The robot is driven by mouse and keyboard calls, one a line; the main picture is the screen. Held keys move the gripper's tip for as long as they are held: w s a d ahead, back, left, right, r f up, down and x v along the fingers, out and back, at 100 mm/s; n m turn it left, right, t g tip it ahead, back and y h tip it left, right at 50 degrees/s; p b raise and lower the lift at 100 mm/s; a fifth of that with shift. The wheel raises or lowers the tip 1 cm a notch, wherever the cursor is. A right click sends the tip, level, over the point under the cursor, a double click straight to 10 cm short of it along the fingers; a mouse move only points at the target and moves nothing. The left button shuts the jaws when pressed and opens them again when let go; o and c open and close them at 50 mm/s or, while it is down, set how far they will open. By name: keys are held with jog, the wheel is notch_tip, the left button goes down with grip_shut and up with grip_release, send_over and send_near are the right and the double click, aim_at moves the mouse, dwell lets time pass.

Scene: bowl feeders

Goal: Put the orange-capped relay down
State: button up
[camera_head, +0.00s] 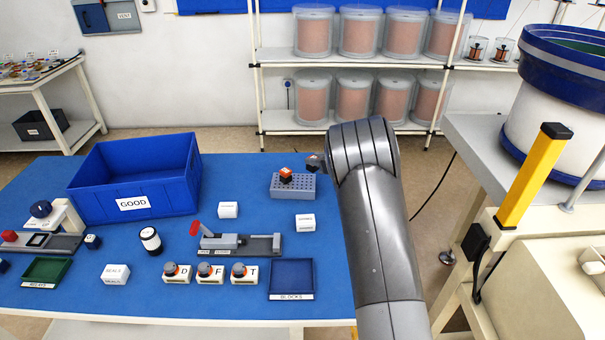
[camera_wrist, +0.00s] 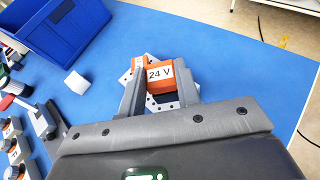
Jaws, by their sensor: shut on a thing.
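In the wrist view my gripper (camera_wrist: 160,88) is shut on an orange-capped relay (camera_wrist: 158,73) marked 24 V. The held relay overlaps a pale holed block (camera_wrist: 185,97) below; a gap or contact cannot be told. A second orange piece (camera_wrist: 138,62) shows just behind the left finger, partly hidden. In the head view the grey holed block (camera_head: 305,188) carries an orange-topped dark relay (camera_head: 286,175). A small dark end (camera_head: 313,162) shows right of that relay, beside my arm; whether it is finger or held part cannot be told.
A blue GOOD bin (camera_head: 165,205) stands at back left. White blocks (camera_head: 228,210), a clamp fixture (camera_head: 262,245) and a blue BLOCKS tray (camera_head: 291,296) lie in front of the holed block. In the wrist view, the blue table (camera_wrist: 240,75) right of it is clear.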

jog(key=a+f, duration=0.1)
jog(key=w+a+f, duration=0.1)
jog(key=a, duration=0.2)
jog(key=shift+w+f, duration=0.35)
jog(key=shift+f, duration=1.95)
jog(key=shift+f, duration=0.15)
jog(key=o, duration=1)
